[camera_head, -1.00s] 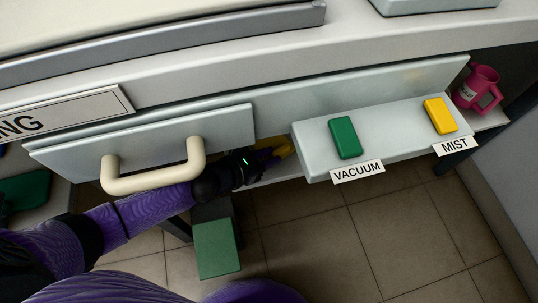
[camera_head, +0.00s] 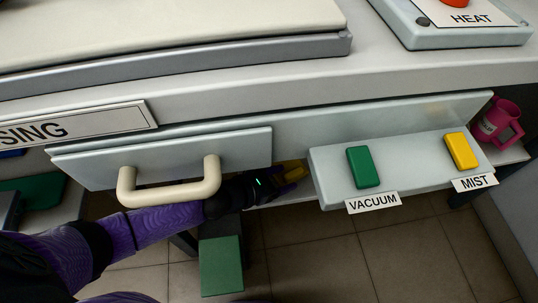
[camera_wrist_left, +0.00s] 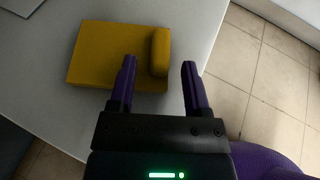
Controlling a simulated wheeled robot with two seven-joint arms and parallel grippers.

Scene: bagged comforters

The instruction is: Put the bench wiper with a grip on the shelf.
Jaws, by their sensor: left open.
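A yellow wiper (camera_wrist_left: 105,52) lies on the grey shelf (camera_wrist_left: 192,20) in the left wrist view. It is a flat block with a raised rounded grip (camera_wrist_left: 161,50) along its right side. My left gripper (camera_wrist_left: 159,64) is open, and its two fingertips show on either side of the grip's near part. I cannot tell how far above the shelf they are. In the head view my left gripper (camera_head: 283,178) reaches under the bench beside the wiper (camera_head: 292,169), which it and the bench front partly hide. My right gripper is not in view.
A drawer front with a cream handle (camera_head: 168,188) hangs close above my left arm. A grey panel with a green VACUUM button (camera_head: 363,167) and a yellow MIST button (camera_head: 461,151) juts out to the right. A pink mug (camera_head: 497,121) stands on the shelf at far right.

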